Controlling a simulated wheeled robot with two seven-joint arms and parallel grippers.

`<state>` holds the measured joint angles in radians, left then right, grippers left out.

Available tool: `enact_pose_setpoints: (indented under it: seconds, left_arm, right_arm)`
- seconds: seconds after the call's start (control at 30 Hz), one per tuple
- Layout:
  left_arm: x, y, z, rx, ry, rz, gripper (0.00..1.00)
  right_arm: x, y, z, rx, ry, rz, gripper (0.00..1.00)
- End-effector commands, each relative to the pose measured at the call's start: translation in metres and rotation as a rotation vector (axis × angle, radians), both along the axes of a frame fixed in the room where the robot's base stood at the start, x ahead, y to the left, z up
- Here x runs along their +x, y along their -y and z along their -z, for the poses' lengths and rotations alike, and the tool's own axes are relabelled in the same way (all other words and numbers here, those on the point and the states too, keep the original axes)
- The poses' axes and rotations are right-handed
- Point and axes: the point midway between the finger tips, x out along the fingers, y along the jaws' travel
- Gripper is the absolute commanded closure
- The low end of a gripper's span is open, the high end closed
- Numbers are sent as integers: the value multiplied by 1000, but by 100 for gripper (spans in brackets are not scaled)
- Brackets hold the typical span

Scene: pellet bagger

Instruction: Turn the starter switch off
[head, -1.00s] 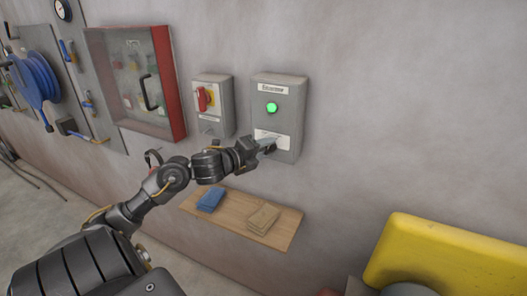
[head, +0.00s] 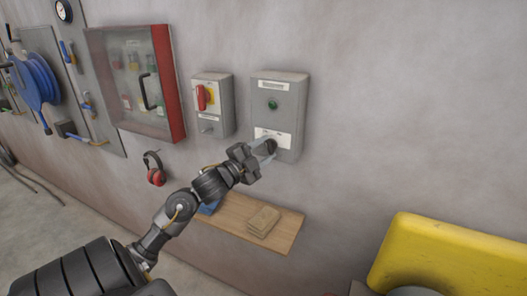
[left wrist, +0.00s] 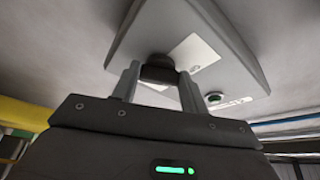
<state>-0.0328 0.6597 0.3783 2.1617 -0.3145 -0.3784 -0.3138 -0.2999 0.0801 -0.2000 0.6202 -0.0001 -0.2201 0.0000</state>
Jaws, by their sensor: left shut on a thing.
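The starter box (head: 298,100) is a grey box on the wall with a small green lamp (head: 272,104) that is dark. Its black switch knob (head: 271,146) sits low on the front, by a white label. My left gripper (head: 266,147) is at the knob, its fingers partly covering it in the head view. In the left wrist view the dark knob (left wrist: 158,69) lies between the two fingers of my left gripper (left wrist: 157,80), which is shut on it. The knob's exact angle is hard to read. My right gripper is not in view.
A grey box with a red rotary handle (head: 202,97) is just left of the starter box. A red-edged cabinet (head: 165,85) is farther left, with red ear muffs (head: 155,168) below. A wooden shelf (head: 290,225) is underneath; a yellow thing (head: 440,255) stands lower right.

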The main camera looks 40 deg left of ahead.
Motion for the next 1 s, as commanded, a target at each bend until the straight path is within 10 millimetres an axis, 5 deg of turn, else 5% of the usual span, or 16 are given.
enact_pose_setpoints:
  seconds: [0.77,0.8,0.93,1.0]
  left_arm:
    - [0,1,2,-97,28,1,79]
    - [0,1,2,-97,28,1,52]
    - [0,1,2,-96,28,1,35]
    - [0,1,2,-96,28,1,35]
  right_arm:
    - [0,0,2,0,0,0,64]
    - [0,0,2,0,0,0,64]
    - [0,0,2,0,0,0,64]
    - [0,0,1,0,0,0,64]
